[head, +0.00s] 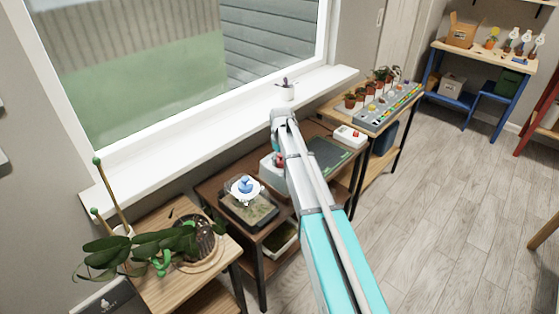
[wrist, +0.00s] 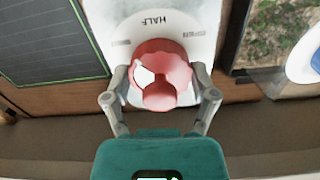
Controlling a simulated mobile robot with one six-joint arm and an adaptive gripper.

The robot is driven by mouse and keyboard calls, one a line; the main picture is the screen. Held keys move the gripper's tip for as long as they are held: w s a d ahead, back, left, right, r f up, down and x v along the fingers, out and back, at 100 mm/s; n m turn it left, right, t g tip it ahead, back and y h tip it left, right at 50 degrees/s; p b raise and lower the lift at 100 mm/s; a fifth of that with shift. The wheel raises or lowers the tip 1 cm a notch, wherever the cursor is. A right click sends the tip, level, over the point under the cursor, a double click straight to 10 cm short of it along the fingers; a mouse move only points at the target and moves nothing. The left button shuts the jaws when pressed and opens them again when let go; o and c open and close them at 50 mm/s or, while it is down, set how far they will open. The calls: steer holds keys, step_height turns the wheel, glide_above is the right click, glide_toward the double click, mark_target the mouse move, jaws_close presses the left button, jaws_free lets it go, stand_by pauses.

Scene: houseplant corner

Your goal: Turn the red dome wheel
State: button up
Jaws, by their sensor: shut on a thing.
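The red dome wheel (wrist: 162,68) sits on a white plate (wrist: 176,20) in the wrist view. It has a scalloped rim and a white mark on its left side. The plate reads HALF, upside down, above the wheel. Smaller labels at either side are hard to read. My gripper (wrist: 160,78) is shut on the wheel, one finger at its left and one at its right. In the head view a bit of red (head: 279,160) shows beside my arm, which hides most of the wheel and my gripper.
A dark panel (head: 329,155) lies right of the wheel in the head view. A clear box with a blue knob (head: 245,187) stands to the left. The window sill (head: 180,147) runs behind. A leafy plant (head: 150,242) stands at the front left.

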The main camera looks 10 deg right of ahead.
steer(key=m, duration=0.4)
steer(key=shift+m, duration=0.3)
steer(key=m, duration=0.3)
steer(key=shift+m, duration=0.4)
steer(key=m, duration=0.8)
steer(key=shift+m, duration=0.3)
steer(key=o, duration=1)
